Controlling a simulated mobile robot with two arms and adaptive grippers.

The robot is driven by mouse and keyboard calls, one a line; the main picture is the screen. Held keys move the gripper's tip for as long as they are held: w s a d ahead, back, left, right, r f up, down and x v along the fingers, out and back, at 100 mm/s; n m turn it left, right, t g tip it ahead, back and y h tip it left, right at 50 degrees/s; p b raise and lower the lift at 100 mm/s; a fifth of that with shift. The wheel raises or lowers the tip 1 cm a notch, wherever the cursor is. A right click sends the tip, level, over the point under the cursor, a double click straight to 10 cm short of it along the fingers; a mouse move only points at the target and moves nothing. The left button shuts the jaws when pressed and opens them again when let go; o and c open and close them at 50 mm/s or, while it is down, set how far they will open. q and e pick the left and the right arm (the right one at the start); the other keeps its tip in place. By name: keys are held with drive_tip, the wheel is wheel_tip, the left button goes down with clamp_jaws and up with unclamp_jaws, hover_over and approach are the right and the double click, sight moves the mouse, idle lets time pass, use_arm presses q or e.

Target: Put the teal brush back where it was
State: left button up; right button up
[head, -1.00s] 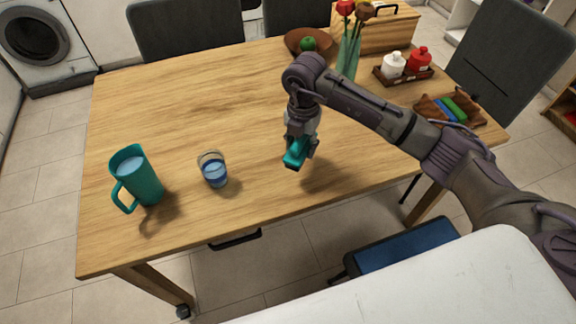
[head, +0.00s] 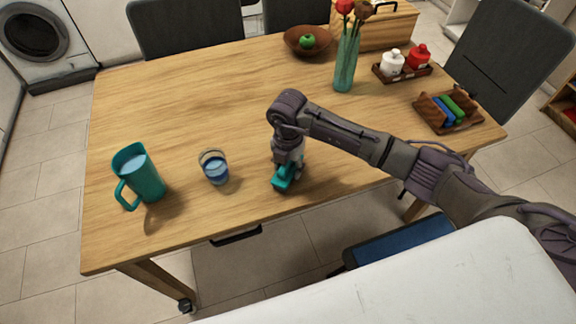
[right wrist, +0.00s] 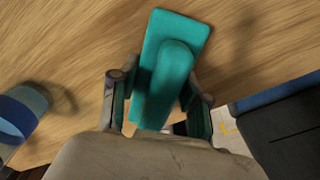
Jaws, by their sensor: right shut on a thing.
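The teal brush (right wrist: 172,60) is held in my right gripper (head: 287,172), which is shut on it. In the head view the brush (head: 284,181) shows under the fingers, low over the table near its front edge. I cannot tell whether it touches the wood. In the right wrist view the gripper's fingers (right wrist: 160,95) lie on both sides of the brush. A wooden rack (head: 449,124) with a blue and a green item stands at the table's right end. My left gripper is not in view.
A vase with flowers (head: 346,65), a brown bowl (head: 294,40) and a bottle tray (head: 402,74) stand behind. The table's middle (head: 200,95) is clear.

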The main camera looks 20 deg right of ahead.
drive_tip(key=o, duration=1)
drive_tip(key=shift+r, duration=0.3)
wheel_tip(320, 180, up, 12)
drive_tip(key=shift+f+b, duration=0.2)
drive_tip(key=shift+b, duration=0.45)
